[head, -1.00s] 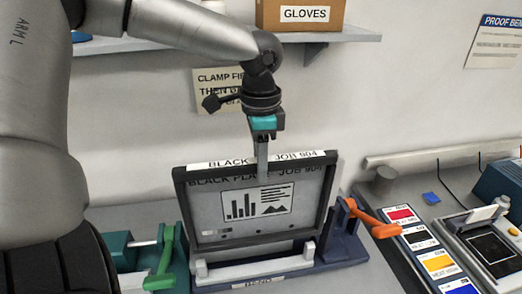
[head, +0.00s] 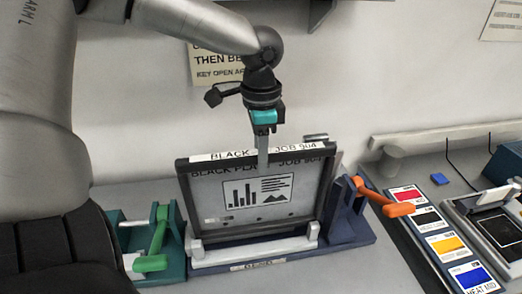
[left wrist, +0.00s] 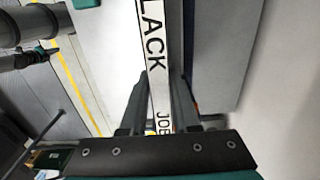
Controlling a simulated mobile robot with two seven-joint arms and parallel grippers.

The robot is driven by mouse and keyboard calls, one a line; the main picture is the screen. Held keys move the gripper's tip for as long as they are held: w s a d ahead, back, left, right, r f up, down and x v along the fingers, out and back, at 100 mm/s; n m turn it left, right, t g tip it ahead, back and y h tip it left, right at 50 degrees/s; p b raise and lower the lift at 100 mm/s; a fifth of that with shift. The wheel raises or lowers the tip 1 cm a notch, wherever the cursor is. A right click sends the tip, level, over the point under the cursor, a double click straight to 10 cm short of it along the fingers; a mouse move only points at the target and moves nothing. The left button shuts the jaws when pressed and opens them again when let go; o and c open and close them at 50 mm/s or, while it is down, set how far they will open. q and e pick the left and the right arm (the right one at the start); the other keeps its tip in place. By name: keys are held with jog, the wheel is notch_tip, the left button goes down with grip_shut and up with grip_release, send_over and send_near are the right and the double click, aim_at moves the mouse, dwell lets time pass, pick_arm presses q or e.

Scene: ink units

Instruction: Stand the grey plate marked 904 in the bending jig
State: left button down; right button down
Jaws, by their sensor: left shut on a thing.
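The grey plate (head: 300,205) has a dark rim, a printed chart, and lettering reading "BLACK PLATE JOB 904"; it is upright. My left gripper (head: 263,152) is shut on the middle of its top edge. In the left wrist view the fingers (left wrist: 158,105) lie on both sides of the plate's white-labelled top edge (left wrist: 153,50). The blue bending jig (head: 345,232), labelled "BEND", is under the plate. The plate's lower edge is down behind the jig's pale front bar (head: 255,247); whether it touches the bottom is hidden. My right gripper is out of view.
A green clamp-like fixture (head: 160,240) stands left of the jig. An orange lever (head: 385,198) sticks out at the jig's right. Farther right are a strip of colour labels (head: 440,238) and a dark-screened device (head: 490,232). A notice (head: 215,65) hangs behind.

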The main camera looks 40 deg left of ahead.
pick_arm(q)
notch_tip(320, 180, down, 6)
jog(key=b, duration=0.3)
jog(key=shift+r, duration=0.25)
jog(key=shift+f, duration=0.35)
dwell(0.6)
jog(key=c, duration=0.6)
grip_release()
jog(key=shift+o, duration=0.2)
notch_tip(320, 180, up, 15)
jog(key=shift+r+p, duration=0.15)
jog(key=shift+p, duration=0.45)
